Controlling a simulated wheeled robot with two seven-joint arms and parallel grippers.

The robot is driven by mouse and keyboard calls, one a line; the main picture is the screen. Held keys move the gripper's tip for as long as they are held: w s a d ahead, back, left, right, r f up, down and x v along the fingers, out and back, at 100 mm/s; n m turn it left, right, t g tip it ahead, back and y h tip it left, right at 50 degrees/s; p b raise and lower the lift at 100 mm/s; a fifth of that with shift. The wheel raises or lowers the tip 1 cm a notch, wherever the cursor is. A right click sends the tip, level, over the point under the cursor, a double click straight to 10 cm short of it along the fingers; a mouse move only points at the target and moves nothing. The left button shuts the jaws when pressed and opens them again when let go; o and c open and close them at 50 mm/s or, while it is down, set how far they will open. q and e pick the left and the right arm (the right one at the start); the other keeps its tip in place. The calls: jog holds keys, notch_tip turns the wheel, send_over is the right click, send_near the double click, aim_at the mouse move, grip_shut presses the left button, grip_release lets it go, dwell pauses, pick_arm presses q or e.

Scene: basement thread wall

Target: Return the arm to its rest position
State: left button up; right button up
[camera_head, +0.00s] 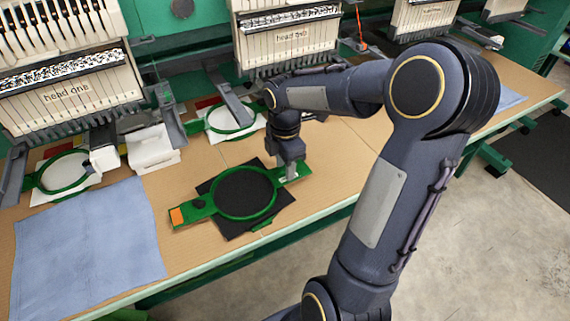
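My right arm comes in from the lower right and bends over the table. My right gripper (291,176) points down at the right-hand tab of a green hoop (214,205). The hoop holds black cloth (245,190) and lies on the table (335,165), with an orange patch on its left tab. The fingertips are small and seem to overlap the tab; I cannot tell whether they touch or grip it. My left gripper is not in view.
Embroidery heads (70,95) stand along the back, with a second green hoop (60,186) and a third (208,120) under them. A blue cloth (90,245) lies at the left. White folded cloth (152,150) sits near the left head. The table's front edge runs below the black-cloth hoop.

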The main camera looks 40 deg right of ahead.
notch_tip(320, 180, up, 7)
jog(key=shift+r+p, duration=0.2)
jog(key=shift+p, duration=0.2)
jog(key=s+a+r+m+t+y+p, duration=0.3)
jog(key=s+a+m+t+p, duration=0.1)
jog(key=s+a+m, duration=1)
jog(key=a+m+t, duration=0.1)
jog(key=m, duration=0.2)
jog(key=shift+s+a+r+t+y, duration=0.15)
jog(key=shift+s+t+y, duration=0.15)
jog(key=shift+s+y, duration=0.1)
jog(key=shift+c, duration=0.3)
dwell(1.1)
